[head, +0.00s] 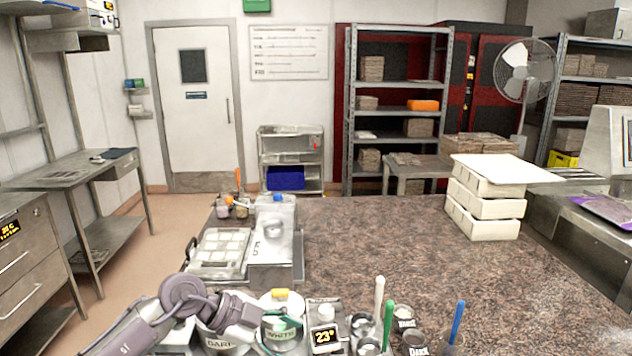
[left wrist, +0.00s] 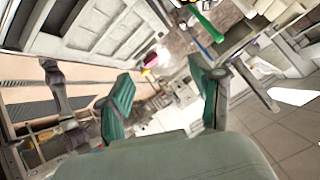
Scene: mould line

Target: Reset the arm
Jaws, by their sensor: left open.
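My left arm reaches in from the lower left in the head view, bent at a grey-purple joint. Its gripper (head: 280,331) has green fingers low in the picture, beside or over the pot marked WHITE (head: 282,304); I cannot tell whether they touch. In the left wrist view the gripper (left wrist: 162,92) shows its two green finger pads spread wide apart, with nothing held between them. That view is tilted. My right arm and gripper are not in view.
A brown stone counter (head: 375,250) fills the middle, its centre mostly clear. A mould tray (head: 222,250) lies at its left. White stacked boxes (head: 485,208) stand at the right. Pots with a white (head: 379,295), a green (head: 388,325) and a blue handle (head: 457,320) crowd the front edge.

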